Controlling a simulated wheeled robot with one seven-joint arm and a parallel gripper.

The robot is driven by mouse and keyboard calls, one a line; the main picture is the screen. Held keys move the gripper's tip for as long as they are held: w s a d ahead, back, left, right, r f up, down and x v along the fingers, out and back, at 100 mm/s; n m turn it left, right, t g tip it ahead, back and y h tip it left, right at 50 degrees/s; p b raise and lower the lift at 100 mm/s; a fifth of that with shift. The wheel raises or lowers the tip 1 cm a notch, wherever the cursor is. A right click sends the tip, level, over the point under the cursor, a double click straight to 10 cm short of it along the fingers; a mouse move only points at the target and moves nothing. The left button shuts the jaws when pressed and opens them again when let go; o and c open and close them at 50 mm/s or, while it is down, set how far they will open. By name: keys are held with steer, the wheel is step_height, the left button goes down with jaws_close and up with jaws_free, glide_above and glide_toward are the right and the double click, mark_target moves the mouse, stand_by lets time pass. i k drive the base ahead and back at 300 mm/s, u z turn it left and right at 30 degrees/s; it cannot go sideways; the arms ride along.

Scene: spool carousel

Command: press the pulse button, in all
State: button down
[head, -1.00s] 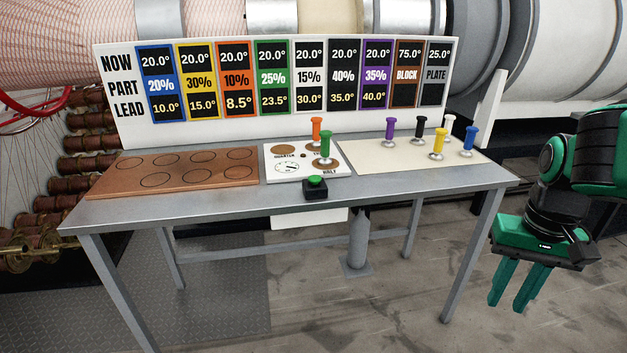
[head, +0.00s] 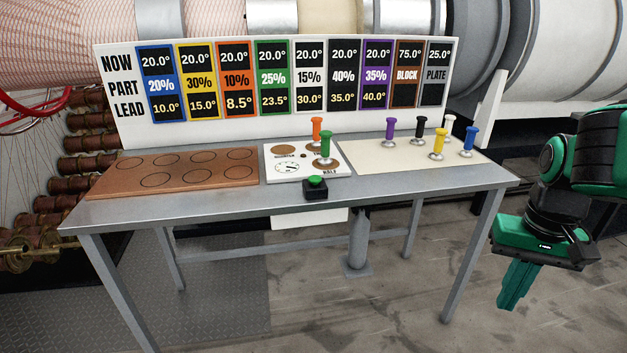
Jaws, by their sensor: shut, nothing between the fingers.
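The pulse button (head: 316,182) is a green cap on a black box at the front edge of the grey table (head: 215,207), near its middle. Nothing touches it. My gripper (head: 513,300) is shut and empty. It hangs fingers down to the right of the table, lower than the tabletop and well apart from the button.
A white dial panel (head: 272,172) behind the button bears an orange peg (head: 316,128) and a green peg (head: 326,146). A cream mat (head: 375,160) holds several coloured pegs. A brown block (head: 113,185) with circles lies left. A number board (head: 126,128) stands behind.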

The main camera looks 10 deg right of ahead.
mark_target(315, 179)
steer(key=k, duration=1.35)
steer(key=z, duration=0.45)
steer(key=i, duration=2.25)
steer(key=u, duration=0.5)
